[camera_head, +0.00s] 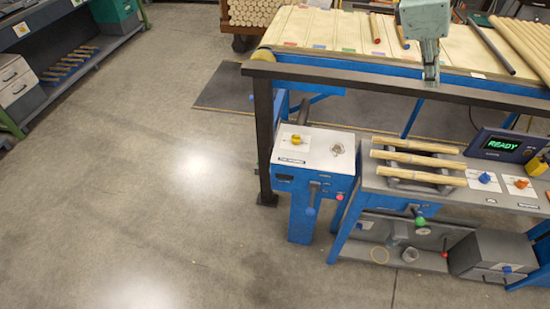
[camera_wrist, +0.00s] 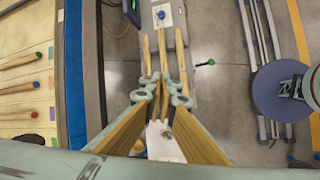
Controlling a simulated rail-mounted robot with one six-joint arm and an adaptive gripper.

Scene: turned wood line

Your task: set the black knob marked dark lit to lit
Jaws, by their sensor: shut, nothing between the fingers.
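I cannot pick out a black knob marked dark lit in either view; any such marking is too small to read. The control panels that show are a white-topped panel (camera_head: 316,157) on a blue stand, with a yellow knob (camera_head: 296,139), and a bench panel with a blue knob (camera_head: 485,177) and an orange knob (camera_head: 521,184). My gripper (camera_head: 431,78) hangs above the dark rail in the head view, apart from both panels. In the wrist view its fingers (camera_wrist: 162,96) are shut and empty, above the bench and panel, hiding part of them.
Several wooden spindles (camera_head: 415,160) lie across the grey bench. A display (camera_head: 503,145) reads READY. A dark rail (camera_head: 390,83) runs before the blue-framed conveyor table (camera_head: 330,35). A grey box (camera_head: 487,250) stands low at right. The floor at left is clear.

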